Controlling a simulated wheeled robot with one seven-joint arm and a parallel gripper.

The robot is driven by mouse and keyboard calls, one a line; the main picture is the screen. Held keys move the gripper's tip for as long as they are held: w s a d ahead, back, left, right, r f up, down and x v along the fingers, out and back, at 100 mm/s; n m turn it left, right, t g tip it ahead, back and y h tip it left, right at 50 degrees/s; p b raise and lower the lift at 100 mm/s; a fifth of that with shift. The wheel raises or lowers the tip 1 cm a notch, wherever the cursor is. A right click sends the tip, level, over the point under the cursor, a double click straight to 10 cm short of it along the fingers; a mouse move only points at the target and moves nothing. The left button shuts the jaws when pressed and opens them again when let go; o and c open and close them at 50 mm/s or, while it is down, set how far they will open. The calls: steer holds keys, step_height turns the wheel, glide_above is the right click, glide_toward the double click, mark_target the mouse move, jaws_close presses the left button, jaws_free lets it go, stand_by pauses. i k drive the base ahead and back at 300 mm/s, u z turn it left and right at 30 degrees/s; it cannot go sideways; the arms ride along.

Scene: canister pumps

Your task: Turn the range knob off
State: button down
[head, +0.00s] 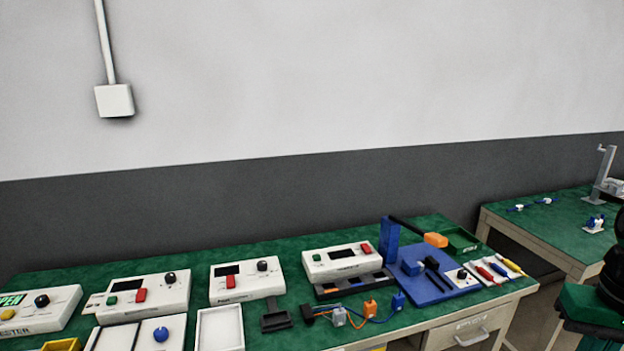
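Several testers with knobs stand on the green bench; I cannot tell which one is the range knob, as the labels are too small. Black knobs show on the far left tester (42,300), on the white box with a display (170,278) and on the middle box (262,266). A blue knob (161,334) sits on a white panel in front. A small dark knob (462,274) is on a white plate to the right. The knobs' pointer positions are too small to read. My gripper is not in view.
The green bench (285,247) also holds a white tray (220,330), a box with green and red buttons (343,262), a blue fixture (425,280), wired connectors (370,307) and screwdrivers (497,271). A second green table (555,225) stands right. A dark object is cut off at the right edge.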

mark_target(42, 302)
steer(key=u, duration=1.85)
